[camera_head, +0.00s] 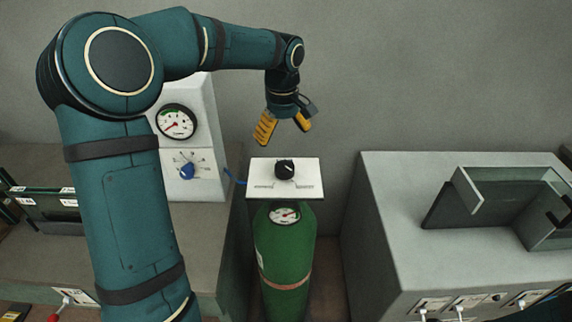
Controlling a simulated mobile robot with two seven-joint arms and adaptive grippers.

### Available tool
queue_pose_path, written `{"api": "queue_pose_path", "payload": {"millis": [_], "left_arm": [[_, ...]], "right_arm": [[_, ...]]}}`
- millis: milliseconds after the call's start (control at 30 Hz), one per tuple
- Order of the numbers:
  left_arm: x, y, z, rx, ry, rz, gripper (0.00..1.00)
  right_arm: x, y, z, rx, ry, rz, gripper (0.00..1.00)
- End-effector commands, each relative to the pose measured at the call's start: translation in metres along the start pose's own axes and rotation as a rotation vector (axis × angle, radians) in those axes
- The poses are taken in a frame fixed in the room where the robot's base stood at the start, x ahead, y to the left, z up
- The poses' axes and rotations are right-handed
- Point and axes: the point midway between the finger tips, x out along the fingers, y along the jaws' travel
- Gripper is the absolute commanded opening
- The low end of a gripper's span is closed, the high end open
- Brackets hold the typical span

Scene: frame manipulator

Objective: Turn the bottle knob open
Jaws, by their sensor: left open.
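The green bottle (283,255) stands upright between two grey benches. A round gauge (284,215) shows near its top. A white panel (302,185) sits on top of the bottle, and a black knob (285,168) with a white pointer line is on this panel, between printed marks. My left gripper (284,136) has yellow fingers, spread apart and empty. It hangs above the knob and does not touch it. My right gripper does not show.
A white box with a gauge (176,121) and a blue knob (187,171) stands on the left bench (205,225), partly behind my left arm. A grey frame (500,200) lies on the right bench (385,195). A blue hose (233,177) runs beside the panel.

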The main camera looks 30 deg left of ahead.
Motion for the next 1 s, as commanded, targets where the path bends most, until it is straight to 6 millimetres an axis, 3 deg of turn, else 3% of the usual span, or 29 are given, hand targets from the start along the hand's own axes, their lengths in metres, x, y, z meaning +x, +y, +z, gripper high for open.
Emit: {"api": "queue_pose_path", "payload": {"millis": [300, 500, 700, 1000], "left_arm": [[0.065, 0.0, 0.0, 0.002, -0.003, -0.003, 0.87], [0.093, 0.0, 0.0, 0.002, -0.002, -0.001, 0.87], [0.106, 0.0, 0.0, 0.002, 0.0, 0.001, 0.87], [0.107, 0.001, 0.0, 0.002, 0.0, 0.001, 0.86]], "right_arm": [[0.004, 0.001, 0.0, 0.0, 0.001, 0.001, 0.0], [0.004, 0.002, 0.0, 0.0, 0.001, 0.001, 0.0], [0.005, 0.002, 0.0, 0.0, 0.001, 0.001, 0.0], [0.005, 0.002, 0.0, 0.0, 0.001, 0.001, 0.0]]}}
